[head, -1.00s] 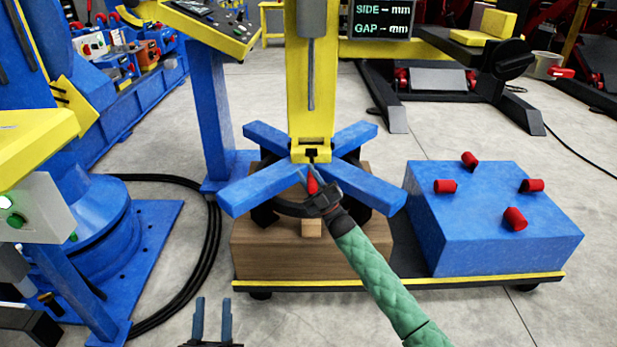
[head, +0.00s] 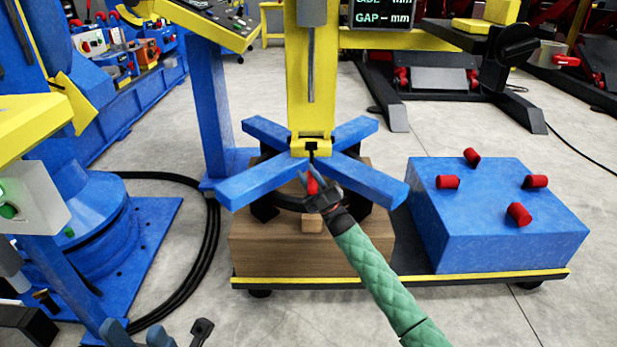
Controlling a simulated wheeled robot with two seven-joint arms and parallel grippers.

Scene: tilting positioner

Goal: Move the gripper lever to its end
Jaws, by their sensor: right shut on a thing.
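The gripper lever has a red grip (head: 312,186) at the foot of the yellow upright (head: 312,90), in front of the blue cross-shaped arms (head: 250,184). My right gripper (head: 311,184), on the green-sleeved arm, is shut on the red grip. Its fingers hide part of the lever. My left gripper (head: 137,332) is low at the bottom edge, far from the lever. Its two blue-grey fingertips look apart and empty, and the rest is cut off by the frame.
A wooden block (head: 290,248) stands under the blue arms. A blue box (head: 490,225) with several red pegs stands to the right on the same yellow-edged base. A blue post with a control panel (head: 210,20) rises at the left. Black cables (head: 205,250) lie on the floor.

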